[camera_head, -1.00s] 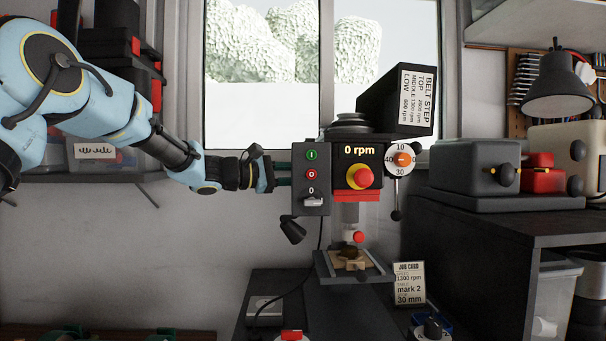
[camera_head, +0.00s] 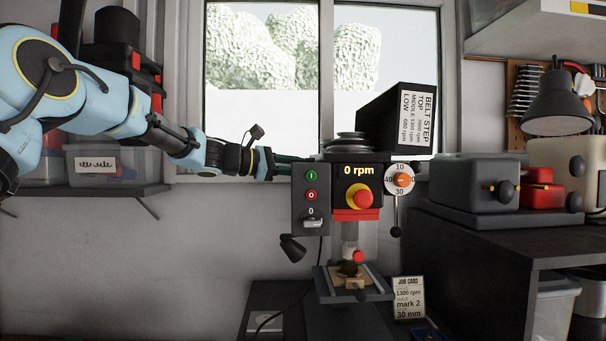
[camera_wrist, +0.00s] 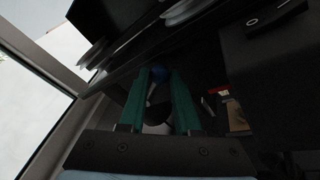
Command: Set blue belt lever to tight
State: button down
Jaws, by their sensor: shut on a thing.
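The drill press (camera_head: 358,177) stands on a dark bench, and its display reads 0 rpm. The belt lever's blue knob (camera_wrist: 160,75) shows in the wrist view between the green fingertips of my gripper (camera_wrist: 163,88), which is shut on it. In the head view, my gripper (camera_head: 290,159) reaches from the left to the top left of the press head, just above the switch panel (camera_head: 310,200). The lever is hidden there behind the press. I cannot read its tight or loose position.
The stepped pulley (camera_head: 346,146) is exposed, with the tilted belt cover (camera_head: 393,120) beside it. A feed handle (camera_head: 396,225) hangs at the right. A job card (camera_head: 408,298) stands at the front right. A window is behind the press.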

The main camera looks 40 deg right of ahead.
jog(key=shift+w+d+r, duration=0.1)
jog(key=shift+w+r, duration=0.1)
jog(key=shift+r, duration=0.15)
dwell(0.3)
jog(key=c, duration=0.6)
grip_release()
jog(key=f+b+v, duration=0.1)
jog(key=b+v, duration=0.3)
jog(key=v, duration=0.6)
jog(key=shift+w+a+r, duration=0.15)
jog(key=shift+a+r, duration=0.25)
jog(key=shift+r, duration=0.1)
jog(key=shift+c, duration=0.2)
